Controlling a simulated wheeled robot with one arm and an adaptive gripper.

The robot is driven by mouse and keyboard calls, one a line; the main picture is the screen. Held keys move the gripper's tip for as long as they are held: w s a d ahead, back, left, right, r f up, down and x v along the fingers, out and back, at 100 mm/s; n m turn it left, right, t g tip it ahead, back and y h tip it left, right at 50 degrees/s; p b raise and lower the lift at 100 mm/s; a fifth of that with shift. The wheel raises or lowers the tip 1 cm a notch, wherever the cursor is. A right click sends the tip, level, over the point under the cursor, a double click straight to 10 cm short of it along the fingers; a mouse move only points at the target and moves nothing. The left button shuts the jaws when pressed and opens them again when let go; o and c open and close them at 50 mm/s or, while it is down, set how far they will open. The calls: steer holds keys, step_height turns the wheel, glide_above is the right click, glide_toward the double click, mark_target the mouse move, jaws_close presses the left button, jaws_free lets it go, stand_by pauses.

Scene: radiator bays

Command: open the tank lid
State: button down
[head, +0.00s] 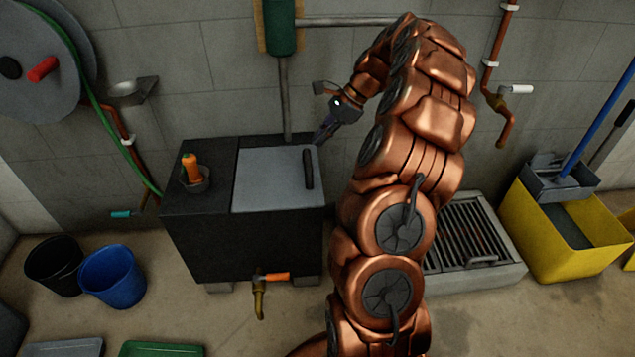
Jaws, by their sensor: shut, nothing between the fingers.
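The tank (240,250) is a black box standing against the wall. Its grey lid (268,183) lies flat and closed on the right part of the top. A dark bar handle (308,167) runs along the lid's right side. My gripper (321,138) is above the tank's back right corner, just beyond the far end of the handle. Its fingers are dark and look shut, with nothing in them. From this view I cannot tell how high the fingertips are above the lid. My copper arm reaches up from the bottom and passes right of the tank.
An orange-capped bottle (191,168) sits in a cup on the tank's left top. A pipe (285,100) rises behind the lid. A tap with an orange handle (272,277) is on the tank's front. Buckets (112,274) stand left; a grated drain (470,240) and yellow mop bucket (565,240) stand right.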

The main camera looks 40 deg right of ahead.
mark_target(318, 180)
steer(key=d+f+m+b, duration=0.2)
steer(key=d+f+m, duration=0.1)
steer(key=d+f, duration=0.25)
steer(key=shift+t, duration=0.4)
steer(key=b+x, duration=0.1)
steer(key=x, duration=0.3)
steer(key=b+x, duration=0.1)
steer(key=x, duration=0.4)
steer(key=shift+s+d+f+b, duration=0.1)
steer(key=shift+s+f+b, duration=0.1)
steer(key=shift+f+b, duration=0.1)
steer(key=shift+r, duration=0.2)
